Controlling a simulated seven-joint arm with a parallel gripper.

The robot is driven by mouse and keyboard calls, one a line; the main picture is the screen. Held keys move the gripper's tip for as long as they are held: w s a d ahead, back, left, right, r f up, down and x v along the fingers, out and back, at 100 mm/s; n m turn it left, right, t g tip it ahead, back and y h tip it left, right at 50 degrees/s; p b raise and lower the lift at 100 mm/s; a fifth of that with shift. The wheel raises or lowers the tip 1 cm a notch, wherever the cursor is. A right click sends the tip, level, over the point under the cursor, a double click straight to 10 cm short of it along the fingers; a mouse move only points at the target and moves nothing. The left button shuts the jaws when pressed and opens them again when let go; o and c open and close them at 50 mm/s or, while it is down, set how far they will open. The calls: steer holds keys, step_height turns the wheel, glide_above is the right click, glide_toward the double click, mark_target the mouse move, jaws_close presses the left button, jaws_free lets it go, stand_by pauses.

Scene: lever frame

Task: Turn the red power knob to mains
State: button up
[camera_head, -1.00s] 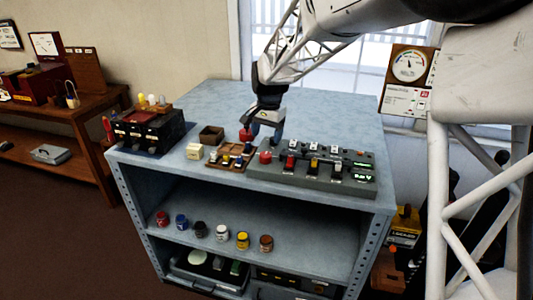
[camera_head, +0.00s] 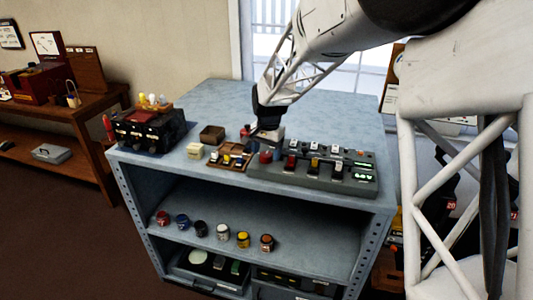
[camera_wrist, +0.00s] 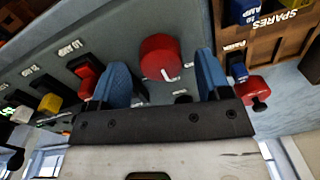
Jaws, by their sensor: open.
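The red power knob (camera_wrist: 160,57) is round with a short white pointer mark near its lower right rim in the wrist view. It sits at the left end of the grey lever panel (camera_head: 314,186), and shows small in the head view (camera_head: 265,157). My gripper (camera_wrist: 162,68) is open, its two blue fingers apart on either side of the knob's near edge. I see no clear contact with the knob. In the head view my gripper (camera_head: 266,146) is just behind the knob. The labels around the knob are partly hidden and not readable.
Red (camera_wrist: 86,76) and yellow (camera_wrist: 49,103) levers stand beside the knob on the panel. A wooden SPARES tray (camera_wrist: 285,38) is on its other side, with a red-headed piece (camera_wrist: 252,91) near it. A dark box (camera_head: 150,132) stands further left. The bench behind is clear.

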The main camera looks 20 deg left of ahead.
steer(key=shift+f, duration=0.5)
steer(key=shift+c, duration=0.4)
steer(key=c, duration=0.8)
steer(key=shift+c, duration=0.2)
steer(key=shift+n, duration=0.4)
steer(key=n, duration=0.9)
steer(key=shift+g, duration=0.3)
